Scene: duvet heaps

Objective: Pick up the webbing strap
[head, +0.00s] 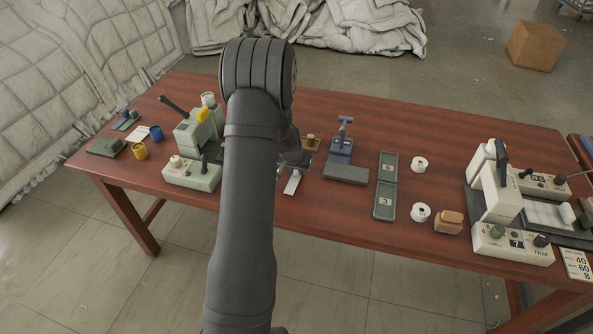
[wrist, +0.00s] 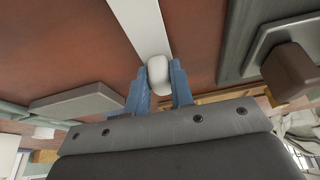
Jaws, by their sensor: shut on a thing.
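The webbing strap (wrist: 140,25) is a flat white strip running from the top edge of the wrist view down to my gripper (wrist: 160,84). A rounded white end (wrist: 159,70) sits between the blue fingers, which are shut on it. In the head view a short length of the white strap (head: 292,183) shows just right of my arm, above the red-brown table. My gripper there is mostly hidden behind my own arm. I cannot tell whether the far end of the strap touches the table.
A blue press-like device (head: 341,150) with a grey block (head: 346,174) stands right of my gripper. A pale green machine (head: 192,174) is at left. A green tray (head: 385,186), white rolls and a white machine (head: 500,190) are further right. The table (head: 330,218) in front is clear.

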